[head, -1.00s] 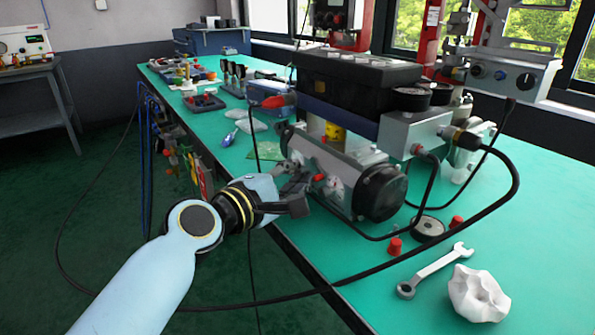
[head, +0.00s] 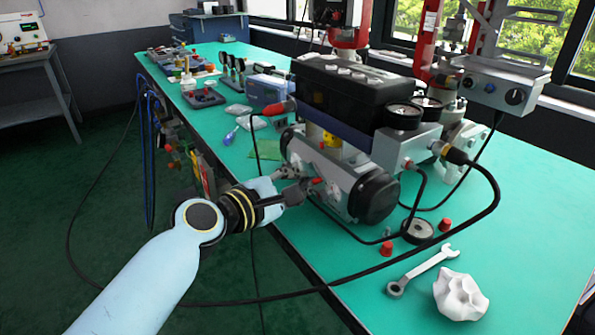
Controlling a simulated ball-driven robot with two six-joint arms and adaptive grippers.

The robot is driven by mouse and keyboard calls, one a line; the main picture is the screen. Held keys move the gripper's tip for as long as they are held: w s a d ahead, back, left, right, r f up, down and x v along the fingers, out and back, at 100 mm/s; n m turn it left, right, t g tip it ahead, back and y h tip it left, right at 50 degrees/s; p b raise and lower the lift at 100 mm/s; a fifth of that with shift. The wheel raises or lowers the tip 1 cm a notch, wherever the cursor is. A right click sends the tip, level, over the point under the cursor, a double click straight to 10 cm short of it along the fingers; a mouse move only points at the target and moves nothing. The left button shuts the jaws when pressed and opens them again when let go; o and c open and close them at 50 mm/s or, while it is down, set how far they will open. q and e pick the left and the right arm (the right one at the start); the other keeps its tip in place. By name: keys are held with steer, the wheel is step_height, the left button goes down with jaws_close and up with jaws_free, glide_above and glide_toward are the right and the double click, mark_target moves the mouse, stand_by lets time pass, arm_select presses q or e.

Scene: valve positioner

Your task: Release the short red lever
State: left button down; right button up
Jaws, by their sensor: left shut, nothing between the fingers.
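The short red lever (head: 316,181) is a small red piece on the front of the grey cylindrical actuator (head: 340,176), below the black positioner box (head: 350,88). My left gripper (head: 298,192) is shut and empty. Its dark fingers are just left of the red lever in the head view and overlap the actuator's near side. I cannot tell whether the fingertips touch the lever. My right gripper is not in view.
A black cable (head: 420,255) loops across the front of the green bench (head: 535,215). A wrench (head: 425,270), a white crumpled piece (head: 461,295) and red caps (head: 386,248) lie at the right front. Small parts and tools crowd the far left end.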

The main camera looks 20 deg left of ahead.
arm_select(q)
steer(key=shift+s+d+r+n+g+h+p, duration=0.2)
steer(key=shift+n+p, duration=0.25)
steer(key=shift+p, duration=0.45)
steer(key=shift+w+a+r+n+g+h+p, duration=0.1)
steer(key=shift+n+g+p, duration=0.3)
steer(key=shift+p, duration=0.5)
steer(key=n+p, duration=0.1)
steer(key=p, duration=0.1)
steer(key=n+p, duration=0.1)
steer(key=p, duration=0.1)
steer(key=shift+s+d+r+g+h, duration=0.1)
steer(key=shift+d+r+g+h, duration=0.1)
steer(key=shift+g+h, duration=0.15)
steer(key=shift+f, duration=0.25)
steer(key=shift+s+r, duration=0.1)
